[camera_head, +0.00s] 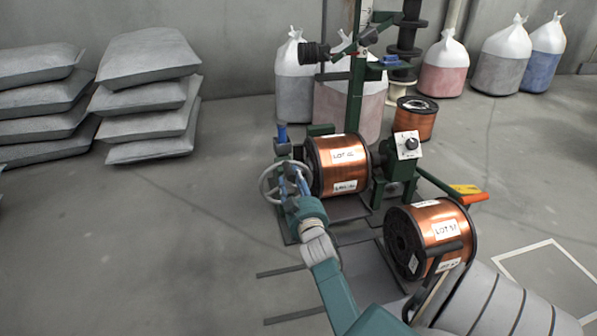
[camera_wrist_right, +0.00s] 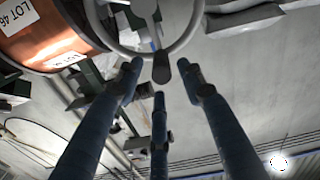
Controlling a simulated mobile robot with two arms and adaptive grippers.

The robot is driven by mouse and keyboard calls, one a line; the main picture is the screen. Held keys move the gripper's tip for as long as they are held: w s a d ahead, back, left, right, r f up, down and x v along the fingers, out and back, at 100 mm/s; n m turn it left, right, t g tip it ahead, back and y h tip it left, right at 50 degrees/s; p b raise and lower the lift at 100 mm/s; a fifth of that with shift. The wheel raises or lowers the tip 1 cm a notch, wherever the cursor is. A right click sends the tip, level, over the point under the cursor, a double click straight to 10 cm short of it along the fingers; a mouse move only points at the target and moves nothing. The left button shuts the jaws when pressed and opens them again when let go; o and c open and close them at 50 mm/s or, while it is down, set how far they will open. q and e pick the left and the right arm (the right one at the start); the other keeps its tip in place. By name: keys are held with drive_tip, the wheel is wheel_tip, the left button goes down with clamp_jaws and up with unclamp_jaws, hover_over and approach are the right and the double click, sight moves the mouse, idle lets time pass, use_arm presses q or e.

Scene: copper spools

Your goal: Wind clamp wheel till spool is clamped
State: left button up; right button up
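The clamp wheel (camera_head: 268,188) is a grey handwheel at the left side of the green winding machine. A copper spool labelled LOT 46 (camera_head: 340,165) sits in the machine, right of the wheel; it also shows at the upper left of the right wrist view (camera_wrist_right: 50,40). My right gripper (camera_head: 287,178) is at the wheel. In the right wrist view its three blue fingers (camera_wrist_right: 160,82) are spread, with the wheel's dark knob (camera_wrist_right: 161,68) between their tips and the rim (camera_wrist_right: 118,42) just beyond. Contact cannot be told. My left gripper is not in view.
A second labelled copper spool (camera_head: 440,232) stands front right of the machine. Another spool (camera_head: 415,119) stands behind. An orange-handled lever (camera_head: 473,198) sticks out at the right. Stacked grey sacks (camera_head: 148,95) lie at the left; the floor between them and the machine is clear.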

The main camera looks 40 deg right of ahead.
drive_tip(key=v, duration=0.8)
drive_tip(key=shift+s, duration=0.2)
